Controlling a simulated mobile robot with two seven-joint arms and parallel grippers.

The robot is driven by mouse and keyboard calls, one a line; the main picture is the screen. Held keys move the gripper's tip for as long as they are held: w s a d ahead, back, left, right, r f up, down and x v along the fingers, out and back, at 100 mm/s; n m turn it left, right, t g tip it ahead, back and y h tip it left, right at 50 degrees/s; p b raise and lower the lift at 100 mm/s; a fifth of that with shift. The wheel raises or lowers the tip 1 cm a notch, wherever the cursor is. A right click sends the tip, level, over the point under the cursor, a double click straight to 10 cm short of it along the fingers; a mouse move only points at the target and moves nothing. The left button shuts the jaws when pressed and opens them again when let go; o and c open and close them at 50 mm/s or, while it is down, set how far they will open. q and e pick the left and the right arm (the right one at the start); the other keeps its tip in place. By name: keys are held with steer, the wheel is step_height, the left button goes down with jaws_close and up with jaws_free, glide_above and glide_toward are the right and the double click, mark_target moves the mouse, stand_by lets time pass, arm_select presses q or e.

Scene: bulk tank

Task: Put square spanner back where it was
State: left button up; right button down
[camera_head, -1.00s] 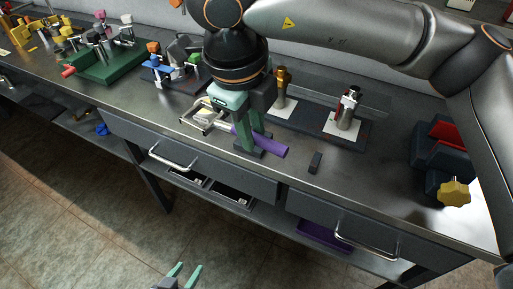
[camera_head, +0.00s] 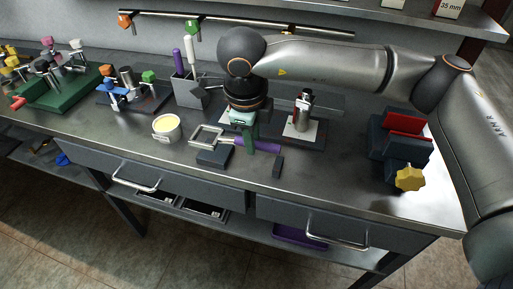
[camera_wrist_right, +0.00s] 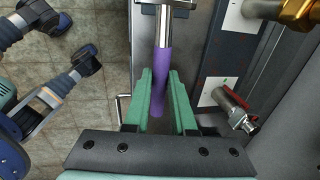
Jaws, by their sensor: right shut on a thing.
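The square spanner has a square metal frame (camera_head: 207,137) and a purple handle (camera_head: 258,146). My right gripper (camera_head: 252,146) is shut on the handle, with the frame pointing left over the front half of the bench. In the right wrist view the purple handle (camera_wrist_right: 163,78) lies between my green fingers (camera_wrist_right: 166,92), and its metal shaft runs up to the frame (camera_wrist_right: 168,3), cut off by the top edge. The spanner looks slightly above the bench top, but I cannot tell its exact height. My left gripper is not recognisable in the current frames.
Behind stand a tool holder (camera_head: 190,94) and a valve fixture (camera_head: 303,112). A vise (camera_head: 401,145) is at right. A rail (camera_head: 230,21) hangs above.

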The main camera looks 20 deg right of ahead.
steer(key=shift+w+d+f, duration=0.15)
steer(key=shift+d+f, duration=0.05)
steer(key=shift+f, duration=0.05)
steer(key=f, duration=0.2)
steer(key=d+f, duration=0.1)
steer(key=shift+w+f+p, duration=0.3)
steer(key=shift+w+f, duration=0.05)
steer(key=shift+w, duration=0.05)
steer(key=shift+f, duration=0.45)
steer(key=shift+f+b, duration=0.3)
steer(key=shift+b, duration=0.05)
steer(key=c, duration=0.7)
jaws_free()
steer(key=shift+r, duration=0.15)
steer(key=shift+c, duration=0.2)
